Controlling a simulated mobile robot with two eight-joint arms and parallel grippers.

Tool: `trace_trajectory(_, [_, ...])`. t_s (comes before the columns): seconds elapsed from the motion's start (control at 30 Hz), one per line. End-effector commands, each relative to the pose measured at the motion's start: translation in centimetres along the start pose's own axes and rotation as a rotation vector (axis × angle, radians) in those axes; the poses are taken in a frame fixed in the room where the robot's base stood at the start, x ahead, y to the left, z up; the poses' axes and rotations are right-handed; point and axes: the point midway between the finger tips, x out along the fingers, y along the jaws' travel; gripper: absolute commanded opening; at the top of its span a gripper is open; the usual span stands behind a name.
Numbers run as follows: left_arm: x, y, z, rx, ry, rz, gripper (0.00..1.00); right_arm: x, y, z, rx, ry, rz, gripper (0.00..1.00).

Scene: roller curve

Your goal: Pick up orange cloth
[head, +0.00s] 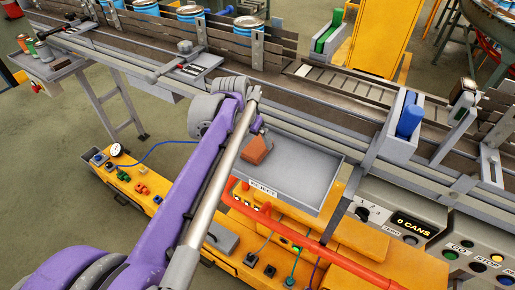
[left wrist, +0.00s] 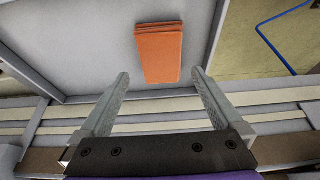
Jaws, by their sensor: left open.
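The orange cloth (head: 257,149) is a small folded pad lying on a grey metal tray (head: 302,177) beside the conveyor. In the left wrist view the cloth (left wrist: 159,52) lies near the top middle, a little beyond the fingertips. My left gripper (left wrist: 158,82) is open and empty, its two fingers apart, with the cloth ahead of the gap and not between them. In the head view my left arm comes in from the lower left and its end hangs over the tray's left side, partly hiding the tray. My right gripper is not in view.
The conveyor (head: 275,88) with its side rails runs behind the tray, with several blue-banded cans (head: 247,27) on it. An orange pipe (head: 300,240) and yellow boxes lie below the tray. A grey control panel with a can counter (head: 412,222) stands at right.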

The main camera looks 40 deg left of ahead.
Motion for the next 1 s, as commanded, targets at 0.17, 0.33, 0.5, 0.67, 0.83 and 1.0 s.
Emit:
trace_trajectory(0.17, [2.6, -0.2, 0.4, 0.0, 0.0, 0.0, 1.0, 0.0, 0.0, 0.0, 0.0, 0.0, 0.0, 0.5])
trace_trajectory(0.33, [4.6, -0.3, 0.5, 0.0, 0.0, 0.0, 1.0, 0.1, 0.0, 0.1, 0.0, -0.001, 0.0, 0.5])
trace_trajectory(0.5, [4.9, -0.3, 0.5, 0.0, 0.001, 0.0, 1.0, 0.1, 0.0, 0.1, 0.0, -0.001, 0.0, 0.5])
trace_trajectory(0.67, [4.9, -0.3, 0.5, 0.0, 0.0, 0.0, 1.0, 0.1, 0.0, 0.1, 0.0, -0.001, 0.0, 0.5])
trace_trajectory(0.83, [5.0, -0.3, 0.5, 0.0, 0.0, 0.0, 1.0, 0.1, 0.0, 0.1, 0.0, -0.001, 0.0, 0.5])
trace_trajectory(1.0, [5.2, -0.3, 0.6, 0.0, 0.0, 0.0, 1.0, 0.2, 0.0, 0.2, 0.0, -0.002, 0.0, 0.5])
